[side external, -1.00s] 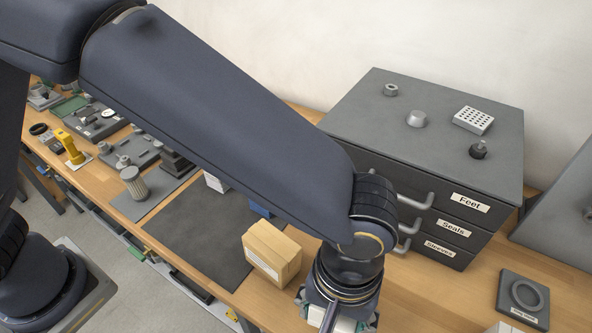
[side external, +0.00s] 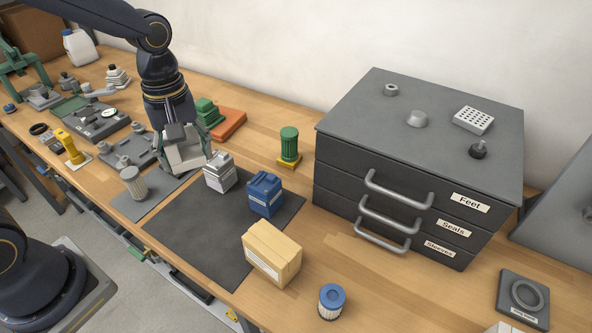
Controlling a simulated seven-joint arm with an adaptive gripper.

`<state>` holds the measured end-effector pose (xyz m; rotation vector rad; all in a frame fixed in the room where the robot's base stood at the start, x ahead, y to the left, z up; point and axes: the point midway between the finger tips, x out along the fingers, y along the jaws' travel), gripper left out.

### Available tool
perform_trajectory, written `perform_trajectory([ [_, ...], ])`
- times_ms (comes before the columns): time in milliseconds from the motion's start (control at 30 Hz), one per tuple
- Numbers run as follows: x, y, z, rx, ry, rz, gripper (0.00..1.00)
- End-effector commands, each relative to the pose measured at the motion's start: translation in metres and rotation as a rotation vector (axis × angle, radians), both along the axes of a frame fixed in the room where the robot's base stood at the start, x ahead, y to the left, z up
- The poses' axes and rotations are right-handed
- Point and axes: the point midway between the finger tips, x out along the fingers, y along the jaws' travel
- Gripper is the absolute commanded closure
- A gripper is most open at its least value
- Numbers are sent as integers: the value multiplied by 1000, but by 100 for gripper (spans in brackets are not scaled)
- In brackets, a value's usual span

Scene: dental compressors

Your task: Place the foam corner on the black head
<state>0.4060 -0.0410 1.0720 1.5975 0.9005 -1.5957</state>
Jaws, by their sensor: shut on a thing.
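My gripper (side external: 187,161) is at the left rear of the bench, low over the grey mat with the grey parts, pointing down. It is shut on a pale piece, which I take as the foam corner (side external: 182,152); the fingers hide much of it and its shape is unclear. The black head, seen earlier as a dark stepped block on this mat, is now mostly hidden behind and under my gripper. I cannot tell whether the foam corner touches it.
A grey-white unit (side external: 220,173) stands close to the right of my gripper, with a blue unit (side external: 264,194) beyond. A ribbed filter (side external: 133,183) stands to the left. The front of the dark mat (side external: 190,240) is clear.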

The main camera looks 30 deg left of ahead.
Motion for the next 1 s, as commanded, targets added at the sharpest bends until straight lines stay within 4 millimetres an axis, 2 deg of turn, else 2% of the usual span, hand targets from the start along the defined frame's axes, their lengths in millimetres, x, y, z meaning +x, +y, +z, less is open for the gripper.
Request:
perform_trajectory([
  [33,-4,29,5,0,-4,101,51],
  [100,-12,62,11,-1,-3,219,51],
  [200,-24,99,18,-1,-2,362,51],
  [300,-32,125,24,0,-1,461,51],
  [467,-36,145,28,0,1,535,51],
  [567,-25,152,22,-1,5,545,51],
  [867,51,173,-15,-2,3,543,51],
  [1000,73,180,-44,-2,4,544,51],
])
